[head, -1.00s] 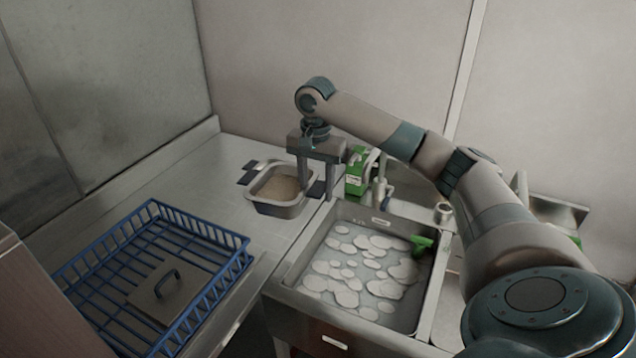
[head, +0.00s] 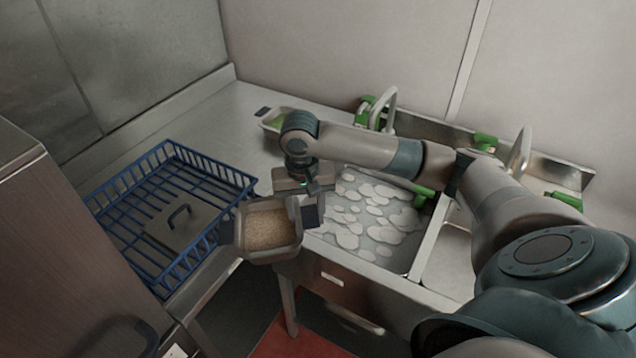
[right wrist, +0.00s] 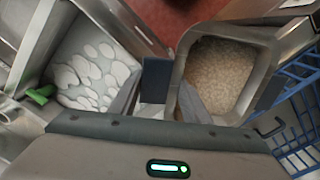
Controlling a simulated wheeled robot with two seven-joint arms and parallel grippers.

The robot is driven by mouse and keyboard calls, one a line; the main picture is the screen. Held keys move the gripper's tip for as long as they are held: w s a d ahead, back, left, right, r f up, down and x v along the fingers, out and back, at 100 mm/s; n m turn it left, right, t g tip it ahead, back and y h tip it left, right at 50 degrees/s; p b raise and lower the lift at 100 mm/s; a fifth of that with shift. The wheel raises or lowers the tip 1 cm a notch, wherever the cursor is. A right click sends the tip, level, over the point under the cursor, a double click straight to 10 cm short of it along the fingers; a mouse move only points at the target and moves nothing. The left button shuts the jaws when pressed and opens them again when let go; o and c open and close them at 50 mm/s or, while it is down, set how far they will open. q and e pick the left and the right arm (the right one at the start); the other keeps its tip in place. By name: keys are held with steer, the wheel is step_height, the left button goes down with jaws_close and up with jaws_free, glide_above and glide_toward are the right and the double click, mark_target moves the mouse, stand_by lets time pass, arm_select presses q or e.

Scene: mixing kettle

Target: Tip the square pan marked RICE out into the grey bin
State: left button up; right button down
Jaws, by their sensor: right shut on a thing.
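The square metal pan (head: 268,254) holds tan grains and has dark tabs on two sides; no RICE mark is readable. My right gripper (head: 306,206) is shut on the pan's right side and holds it about level, off the counter, in front of the counter's edge. In the right wrist view the pan (right wrist: 240,38) is right of centre, with the grains inside, and the gripper (right wrist: 172,100) is at its near left side. No grey bin can be made out. My left gripper is not in view.
A blue wire basket (head: 165,150) with a flat handled lid (head: 180,228) stands left of the pan. A sink (head: 395,262) with whitish patches lies to the right. Another pan (head: 270,119) with green contents sits at the back. Red floor (head: 300,343) shows below.

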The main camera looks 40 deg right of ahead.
steer(key=s+a+f+n+b, duration=0.3)
steer(key=s+a+f+b, duration=0.2)
steer(key=f, duration=0.3)
steer(key=s+a+f+n+b, duration=0.3)
steer(key=s+a+f+b, duration=0.2)
steer(key=a+f, duration=0.2)
steer(key=shift+s+a+f+b, duration=0.25)
steer(key=shift+a+f+b, duration=0.1)
